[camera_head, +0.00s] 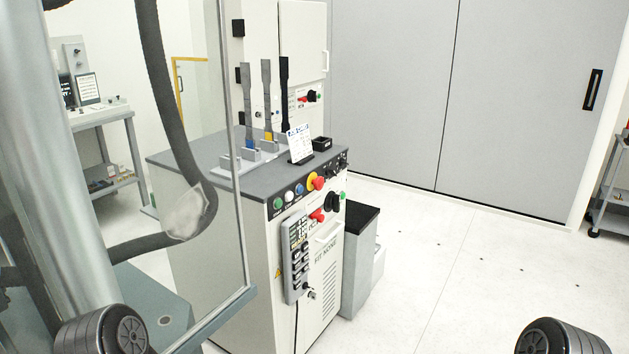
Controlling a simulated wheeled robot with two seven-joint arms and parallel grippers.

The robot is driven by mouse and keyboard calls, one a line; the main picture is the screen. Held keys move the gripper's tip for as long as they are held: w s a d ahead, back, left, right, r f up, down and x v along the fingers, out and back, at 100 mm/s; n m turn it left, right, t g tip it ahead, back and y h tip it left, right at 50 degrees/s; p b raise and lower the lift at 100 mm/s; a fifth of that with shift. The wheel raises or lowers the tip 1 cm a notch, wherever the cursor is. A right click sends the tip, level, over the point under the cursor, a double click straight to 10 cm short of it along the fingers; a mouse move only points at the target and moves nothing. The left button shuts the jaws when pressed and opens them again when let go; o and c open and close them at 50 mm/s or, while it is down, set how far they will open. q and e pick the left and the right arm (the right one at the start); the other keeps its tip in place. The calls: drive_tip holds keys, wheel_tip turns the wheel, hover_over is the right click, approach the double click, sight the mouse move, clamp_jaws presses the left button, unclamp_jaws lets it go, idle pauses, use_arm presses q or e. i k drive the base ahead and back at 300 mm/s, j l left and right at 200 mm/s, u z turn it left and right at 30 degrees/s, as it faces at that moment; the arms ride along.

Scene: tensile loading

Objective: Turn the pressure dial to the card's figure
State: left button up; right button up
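A white printed card (299,143) stands upright on a small black holder on top of the grey console (225,150); its print is too small to read. Small black knobs (337,163) sit at the right end of the console's sloped front strip. A larger black rotary handle (333,201) is on the front face below, beside a red switch (317,215). I cannot tell which is the pressure dial, and no dial setting is readable. Neither of my grippers shows; only dark rounded parts, apparently of my arms, appear at the bottom left and right edges.
Several flat test specimens (266,98) stand in a grey rack on the console. A handheld control pendant (297,258) hangs on its front. A clear guard panel (222,290) and metal column (75,200) stand close at left. Floor (450,270) at right is open.

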sight(329, 171)
drive_tip(key=i+l+u, duration=0.1)
drive_tip(key=u, duration=1.15)
drive_tip(key=l+u, duration=0.25)
drive_tip(key=l, duration=0.25)
drive_tip(key=l+u, duration=0.3)
drive_tip(key=l, duration=0.15)
drive_tip(key=l+u, duration=0.25)
drive_tip(key=l, duration=0.25)
drive_tip(key=k+l+u, duration=0.1)
drive_tip(key=l+u, duration=0.15)
drive_tip(key=l, duration=0.2)
drive_tip(key=k+l+u, duration=0.15)
drive_tip(key=l+u, duration=0.15)
drive_tip(key=l, duration=0.15)
drive_tip(key=k+l, duration=0.15)
drive_tip(key=l, duration=0.25)
drive_tip(key=k+l, duration=0.15)
drive_tip(key=l, duration=0.25)
drive_tip(key=k+l, duration=0.15)
drive_tip(key=l, duration=0.3)
drive_tip(key=k+l, duration=0.1)
drive_tip(key=l, duration=0.3)
